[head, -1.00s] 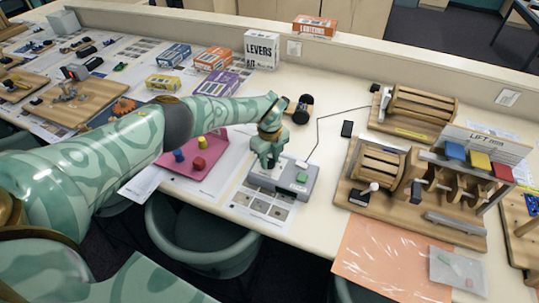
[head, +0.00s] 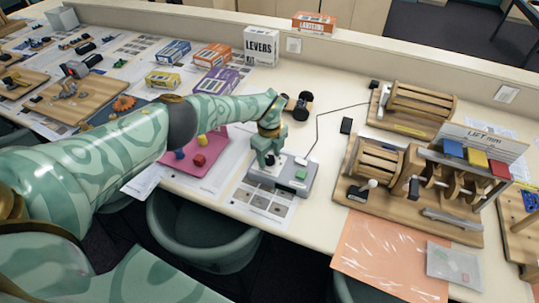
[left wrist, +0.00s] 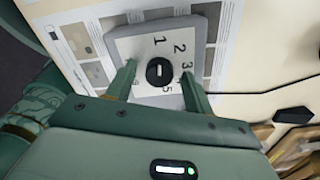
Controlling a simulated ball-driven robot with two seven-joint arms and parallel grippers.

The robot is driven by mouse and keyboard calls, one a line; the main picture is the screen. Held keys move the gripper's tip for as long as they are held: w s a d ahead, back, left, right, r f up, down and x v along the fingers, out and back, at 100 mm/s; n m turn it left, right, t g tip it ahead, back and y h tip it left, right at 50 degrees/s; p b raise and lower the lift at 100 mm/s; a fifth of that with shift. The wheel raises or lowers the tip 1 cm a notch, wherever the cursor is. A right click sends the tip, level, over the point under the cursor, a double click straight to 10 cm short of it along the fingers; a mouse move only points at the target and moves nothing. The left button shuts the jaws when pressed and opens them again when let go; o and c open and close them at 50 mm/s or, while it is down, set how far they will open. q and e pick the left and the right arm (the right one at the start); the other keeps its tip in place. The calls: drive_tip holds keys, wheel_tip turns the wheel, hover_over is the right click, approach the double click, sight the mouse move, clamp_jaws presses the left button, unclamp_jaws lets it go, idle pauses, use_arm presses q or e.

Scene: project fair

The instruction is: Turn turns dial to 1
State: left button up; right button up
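The turns dial (left wrist: 159,71) is a round black knob with a short white mark, on the face of a grey box (left wrist: 125,46) in the left wrist view. Numbers are printed around it, with 1, 2 and 3 along the upper and right side. I cannot tell which number the mark points to. My left gripper (left wrist: 158,85) is open, with one finger on each side of the knob and a gap to it. In the head view the left gripper (head: 268,160) is low over the grey box (head: 294,187), hiding part of it. My right gripper is not in view.
A green button (head: 301,174) is on the box, and a black cable runs from it. A wooden lift machine (head: 400,215) stands to the right. A pink tray (head: 190,168) with small coloured pieces is left of the box. An orange sheet (head: 385,255) lies in front.

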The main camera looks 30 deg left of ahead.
use_arm(q)
wheel_tip(320, 180, up, 8)
drive_tip(key=shift+f+p, duration=0.2)
drive_tip(key=shift+p, duration=1.05)
wheel_tip(320, 180, up, 9)
hover_over(269, 158)
drive_tip(key=shift+d+f, duration=0.1)
drive_tip(key=shift+f, duration=0.05)
drive_tip(key=shift+f, duration=0.1)
